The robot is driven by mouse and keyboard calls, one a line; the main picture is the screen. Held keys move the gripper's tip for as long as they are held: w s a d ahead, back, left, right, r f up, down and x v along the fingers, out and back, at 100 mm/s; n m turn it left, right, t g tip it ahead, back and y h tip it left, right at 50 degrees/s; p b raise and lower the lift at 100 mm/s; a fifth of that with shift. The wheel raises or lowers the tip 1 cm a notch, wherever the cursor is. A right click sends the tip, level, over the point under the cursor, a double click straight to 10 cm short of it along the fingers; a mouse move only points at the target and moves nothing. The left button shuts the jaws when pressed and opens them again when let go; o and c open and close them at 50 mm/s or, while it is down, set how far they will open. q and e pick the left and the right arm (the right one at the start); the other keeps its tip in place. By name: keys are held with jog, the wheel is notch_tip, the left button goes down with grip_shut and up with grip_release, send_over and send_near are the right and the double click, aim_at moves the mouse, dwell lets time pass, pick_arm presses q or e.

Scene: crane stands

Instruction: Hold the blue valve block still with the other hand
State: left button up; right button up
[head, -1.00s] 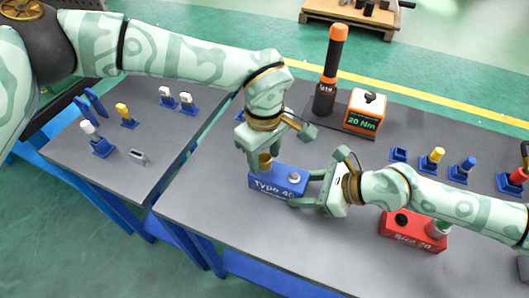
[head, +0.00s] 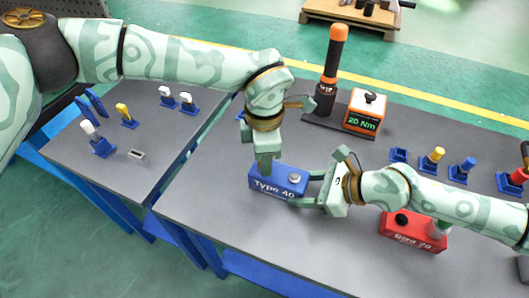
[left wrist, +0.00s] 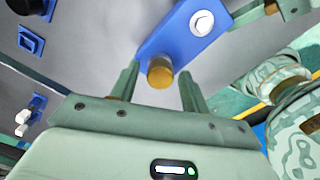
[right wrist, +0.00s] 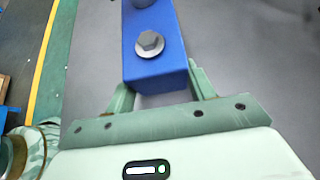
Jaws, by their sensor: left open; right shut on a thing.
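My right gripper (head: 312,190) is shut on the block's bolt end, one finger on each side, as the right wrist view (right wrist: 158,85) shows. My left gripper (head: 265,168) is open, pointing down over the other end. In the left wrist view (left wrist: 160,85) its fingers stand on either side of the brass cylinder, with gaps visible. In the head view the left gripper hides the cylinder.
A red block (head: 413,230) stands under my right forearm. An orange 20 Nm box (head: 365,112) and a black tool with an orange handle (head: 332,65) stand at the back. Blue stands with coloured pieces are at right and on the left table (head: 160,170).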

pick_arm(q)
grip_shut()
jog(key=m, duration=0.5)
jog(key=shift+m, duration=1.1)
jog(key=shift+o, duration=0.7)
grip_release()
jog(key=shift+r, duration=2.55)
